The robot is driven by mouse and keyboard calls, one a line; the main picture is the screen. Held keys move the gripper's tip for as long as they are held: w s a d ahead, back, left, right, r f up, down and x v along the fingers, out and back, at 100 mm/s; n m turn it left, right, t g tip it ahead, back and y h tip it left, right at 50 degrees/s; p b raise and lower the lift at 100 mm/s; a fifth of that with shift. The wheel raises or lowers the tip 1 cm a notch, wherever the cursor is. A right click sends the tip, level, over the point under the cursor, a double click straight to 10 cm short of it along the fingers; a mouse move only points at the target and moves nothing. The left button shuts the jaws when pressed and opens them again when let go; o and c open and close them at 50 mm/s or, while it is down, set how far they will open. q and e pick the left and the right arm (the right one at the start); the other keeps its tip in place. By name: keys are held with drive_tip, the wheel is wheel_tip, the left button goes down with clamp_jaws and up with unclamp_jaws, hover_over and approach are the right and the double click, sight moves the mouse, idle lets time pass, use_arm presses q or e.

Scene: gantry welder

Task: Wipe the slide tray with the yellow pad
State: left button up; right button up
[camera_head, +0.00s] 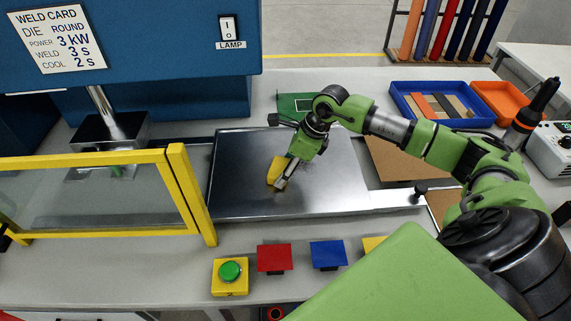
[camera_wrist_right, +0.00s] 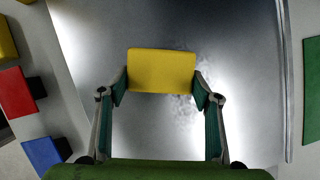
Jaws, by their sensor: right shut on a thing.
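The slide tray (camera_head: 240,165) is a flat metal plate in the middle of the table, beside the yellow-framed guard. A faint speckled patch shows on its surface just right of the pad. My right gripper (camera_head: 279,180) is over the tray and shut on the yellow pad (camera_head: 274,171). In the right wrist view the pad (camera_wrist_right: 161,70) sits between the two fingers against the tray's surface (camera_wrist_right: 165,130); I cannot tell whether it touches. The dark speckles there lie near the pad's lower right edge. My left gripper is not in view.
The yellow-framed clear guard (camera_head: 180,190) stands left of the tray, under the blue welder (camera_head: 130,40). A green button box (camera_head: 230,275), red block (camera_head: 274,258) and blue block (camera_head: 328,254) line the front. A blue bin (camera_head: 400,100) and orange bin (camera_head: 500,100) stand back right.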

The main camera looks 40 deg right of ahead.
sight(291, 186)
drive_tip(key=shift+s+a+f, duration=0.15)
drive_tip(key=shift+s+a, duration=0.35)
drive_tip(key=shift+s, duration=0.35)
drive_tip(key=shift+s+a+f, duration=0.1)
drive_tip(key=shift+s+a, duration=0.35)
drive_tip(key=shift+s, duration=0.4)
drive_tip(key=shift+s+d+b, duration=0.3)
drive_tip(key=shift+d+b, duration=0.05)
drive_tip(key=shift+d, duration=0.25)
drive_tip(key=shift+s+d+r, duration=0.1)
drive_tip(key=shift+s+d, duration=0.2)
drive_tip(key=shift+d, duration=0.1)
drive_tip(key=shift+w+d+r+b, duration=0.1)
drive_tip(key=shift+w+d+b, duration=0.4)
drive_tip(key=shift+w, duration=0.45)
drive_tip(key=shift+w+d+r+b, duration=0.1)
drive_tip(key=shift+w+d+b, duration=0.4)
drive_tip(key=shift+w, duration=0.4)
